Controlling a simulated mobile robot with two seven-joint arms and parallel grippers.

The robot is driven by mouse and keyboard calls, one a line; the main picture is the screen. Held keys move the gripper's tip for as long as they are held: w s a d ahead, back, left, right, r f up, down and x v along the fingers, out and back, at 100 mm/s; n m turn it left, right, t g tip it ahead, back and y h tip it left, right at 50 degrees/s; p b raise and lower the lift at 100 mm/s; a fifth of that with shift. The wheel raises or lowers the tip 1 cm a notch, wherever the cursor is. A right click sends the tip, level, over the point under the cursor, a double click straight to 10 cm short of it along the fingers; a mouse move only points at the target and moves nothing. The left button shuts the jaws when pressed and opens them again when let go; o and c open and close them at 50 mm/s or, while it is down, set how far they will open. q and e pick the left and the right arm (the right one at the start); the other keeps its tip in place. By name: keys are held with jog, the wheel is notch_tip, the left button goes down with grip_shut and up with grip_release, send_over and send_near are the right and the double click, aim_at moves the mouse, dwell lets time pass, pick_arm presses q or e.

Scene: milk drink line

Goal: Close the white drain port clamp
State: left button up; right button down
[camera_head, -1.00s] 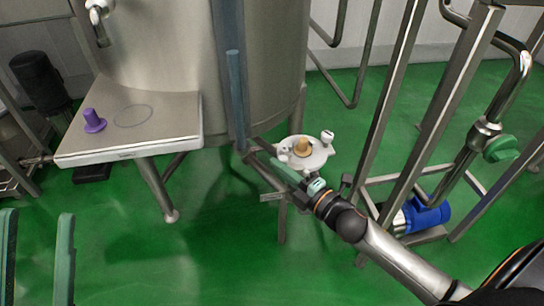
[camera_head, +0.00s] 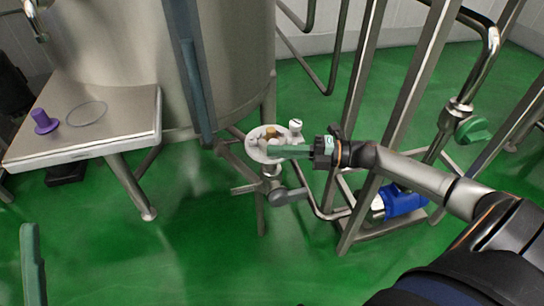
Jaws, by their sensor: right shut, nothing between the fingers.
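The white drain port clamp (camera_head: 258,150) sits at the lower side of the steel tank, with a tan plug (camera_head: 271,132) in its middle. A white knob (camera_head: 295,126) stands up at its right rim. My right gripper (camera_head: 272,151) is shut and empty, with its green fingers lying level over the front right part of the clamp, below the knob. They cover part of the clamp, and I cannot tell whether they touch it. My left gripper (camera_head: 33,264) shows only as a green finger at the lower left edge.
A steel shelf (camera_head: 120,128) on the left carries a purple plug (camera_head: 43,121). A blue motor (camera_head: 403,201) sits low there. The green floor in front is open.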

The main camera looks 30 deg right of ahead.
pick_arm(q)
jog(key=shift+f, duration=0.1)
pick_arm(e)
jog(key=shift+w+d, duration=0.35)
jog(key=shift+d, duration=0.5)
